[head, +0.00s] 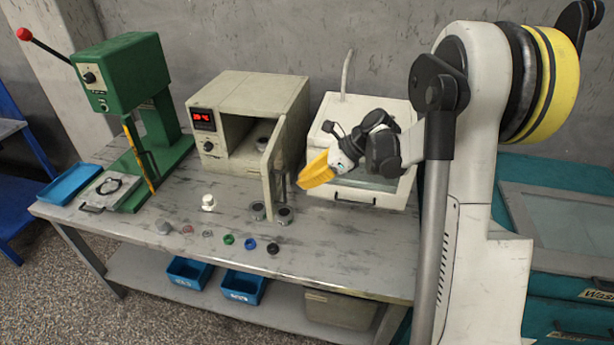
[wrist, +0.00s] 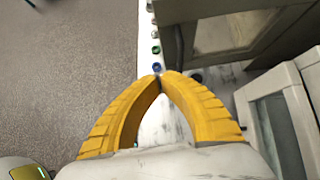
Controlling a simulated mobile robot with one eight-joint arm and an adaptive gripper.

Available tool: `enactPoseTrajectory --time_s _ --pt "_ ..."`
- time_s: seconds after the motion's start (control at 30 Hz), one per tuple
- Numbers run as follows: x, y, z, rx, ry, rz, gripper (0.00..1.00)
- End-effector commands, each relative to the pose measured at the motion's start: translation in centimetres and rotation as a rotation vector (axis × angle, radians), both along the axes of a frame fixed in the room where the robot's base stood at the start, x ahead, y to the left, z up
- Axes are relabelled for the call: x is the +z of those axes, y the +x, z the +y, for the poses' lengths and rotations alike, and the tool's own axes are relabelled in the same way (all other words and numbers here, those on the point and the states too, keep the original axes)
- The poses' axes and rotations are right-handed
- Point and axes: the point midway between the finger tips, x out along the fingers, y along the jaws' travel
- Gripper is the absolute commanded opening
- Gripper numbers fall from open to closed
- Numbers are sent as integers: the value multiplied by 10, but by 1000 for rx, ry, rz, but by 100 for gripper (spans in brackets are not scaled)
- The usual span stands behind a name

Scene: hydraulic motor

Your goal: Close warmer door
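The warmer (head: 233,97) is a beige box with a red display, standing at the back middle of the table. Its door (head: 274,160) is open, hinged on the right side and swung out towards the front. A vertical handle is on the door's outer face. A dark round metal part (head: 263,144) sits inside the warmer. My gripper (head: 303,184) has yellow fingers and is just right of the door; contact cannot be made out. In the wrist view, my gripper (wrist: 160,75) has its fingertips together with nothing between them. The warmer also shows there at the upper right (wrist: 250,10).
Small coloured rings (head: 249,244) and a white part (head: 208,202) lie nearby. A white cabinet (head: 365,189) is right of the warmer. A green press (head: 125,75) stands left.

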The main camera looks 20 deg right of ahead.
Motion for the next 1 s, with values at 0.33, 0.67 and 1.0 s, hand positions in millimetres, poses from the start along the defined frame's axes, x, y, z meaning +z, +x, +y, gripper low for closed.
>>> enactPoseTrajectory --time_s 0.33,0.67,1.0 --pt "-39 28 47 4 -1 -2 0" --pt "-38 40 67 0 -1 -2 0" --pt "-37 40 67 -1 -1 -2 0"
